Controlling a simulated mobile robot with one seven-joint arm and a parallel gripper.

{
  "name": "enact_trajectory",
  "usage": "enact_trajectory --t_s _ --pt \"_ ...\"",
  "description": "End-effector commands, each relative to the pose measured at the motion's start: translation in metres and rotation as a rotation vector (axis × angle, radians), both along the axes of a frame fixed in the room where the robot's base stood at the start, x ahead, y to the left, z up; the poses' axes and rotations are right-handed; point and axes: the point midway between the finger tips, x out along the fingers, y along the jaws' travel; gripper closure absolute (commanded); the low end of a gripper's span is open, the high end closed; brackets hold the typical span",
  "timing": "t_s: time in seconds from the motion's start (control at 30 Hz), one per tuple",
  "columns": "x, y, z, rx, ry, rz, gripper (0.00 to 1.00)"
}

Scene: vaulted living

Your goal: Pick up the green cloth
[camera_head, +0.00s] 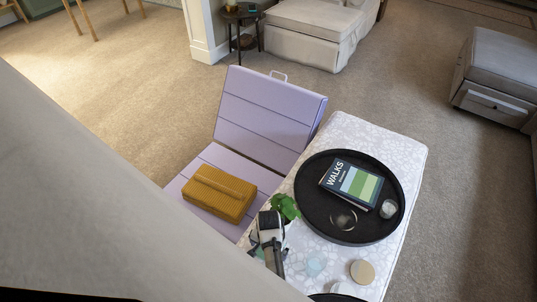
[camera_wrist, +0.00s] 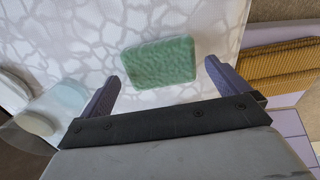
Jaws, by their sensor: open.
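The green cloth (camera_wrist: 160,62) is a small, thick, rounded rectangle lying flat on the white patterned table top (camera_wrist: 75,40). In the wrist view it lies just ahead of my gripper (camera_wrist: 161,78), roughly centred between the two fingers. The fingers are apart with nothing held between them. I cannot tell the exact height of the fingertips above the cloth. In the head view my gripper (camera_head: 272,262) is over the left edge of the table, and only a bit of green (camera_head: 259,253) shows beside it; the rest is hidden.
A clear glass (camera_head: 315,264) and pale round lids (camera_head: 362,271) stand right of my gripper in the head view. A green plant (camera_head: 286,206) is close behind it. A black tray (camera_head: 314,222) holds a book. A mustard cloth (camera_head: 218,192) lies on the lilac bench (camera_head: 262,117).

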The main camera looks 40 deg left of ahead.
Motion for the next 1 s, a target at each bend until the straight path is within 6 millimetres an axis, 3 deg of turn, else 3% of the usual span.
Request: enact_trajectory --t_s 0.17,0.4,0.67,1.0 --pt "0.000 0.000 -0.018 0.000 0.000 0.000 0.00" --pt "0.000 0.000 -0.019 0.001 -0.001 0.000 0.00" --pt "0.000 0.000 -0.019 0.000 -0.001 0.000 0.34" --pt "0.000 0.000 -0.016 0.001 -0.002 0.000 0.36"
